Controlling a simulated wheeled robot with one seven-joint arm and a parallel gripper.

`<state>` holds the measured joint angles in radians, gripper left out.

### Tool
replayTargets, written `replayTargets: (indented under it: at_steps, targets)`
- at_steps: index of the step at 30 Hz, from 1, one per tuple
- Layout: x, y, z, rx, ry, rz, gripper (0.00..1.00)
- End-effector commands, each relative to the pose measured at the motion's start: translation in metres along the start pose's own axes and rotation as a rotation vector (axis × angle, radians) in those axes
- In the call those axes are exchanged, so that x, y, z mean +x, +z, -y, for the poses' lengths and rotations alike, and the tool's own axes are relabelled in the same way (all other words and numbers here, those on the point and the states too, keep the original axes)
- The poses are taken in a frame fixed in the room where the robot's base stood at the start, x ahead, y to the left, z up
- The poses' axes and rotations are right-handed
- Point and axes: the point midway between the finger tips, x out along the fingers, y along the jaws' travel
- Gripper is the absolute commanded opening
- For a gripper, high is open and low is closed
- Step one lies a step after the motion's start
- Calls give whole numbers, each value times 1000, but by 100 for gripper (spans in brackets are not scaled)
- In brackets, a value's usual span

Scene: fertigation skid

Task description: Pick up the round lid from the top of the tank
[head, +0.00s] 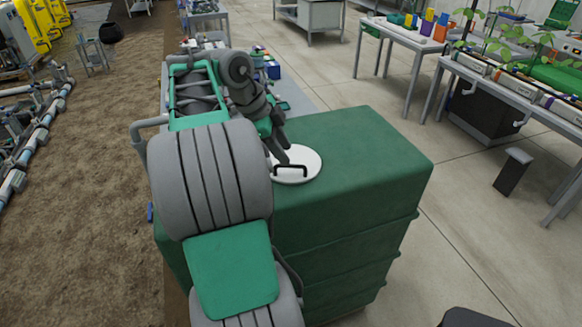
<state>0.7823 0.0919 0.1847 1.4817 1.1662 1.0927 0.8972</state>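The round white lid (308,168) lies flat on top of the green tank (362,150). A dark bar handle stands up from the middle of the lid. My gripper (281,156) is over the lid's left part, with its dark fingertips close to the handle's left end. I cannot tell whether the fingers touch the handle or how far apart they are. My own arm hides the tank's left side and the lid's far left edge.
The tank's top right of the lid is bare. A bench with small items (281,95) stands behind the tank. Benches with plants (520,85) and colored containers (398,38) stand at right. Brown soil (95,220) lies at left.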

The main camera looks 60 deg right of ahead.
Motion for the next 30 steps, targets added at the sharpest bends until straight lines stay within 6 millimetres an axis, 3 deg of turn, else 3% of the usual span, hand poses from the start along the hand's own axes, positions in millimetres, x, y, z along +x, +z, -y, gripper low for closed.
replayTargets:
  at_steps: [9,17,30]
  targets:
    - [51,-6,-4,-3,0,0,36]
    - [54,-4,-4,-5,-2,2,35]
    - [54,-4,-4,-6,-2,1,0]
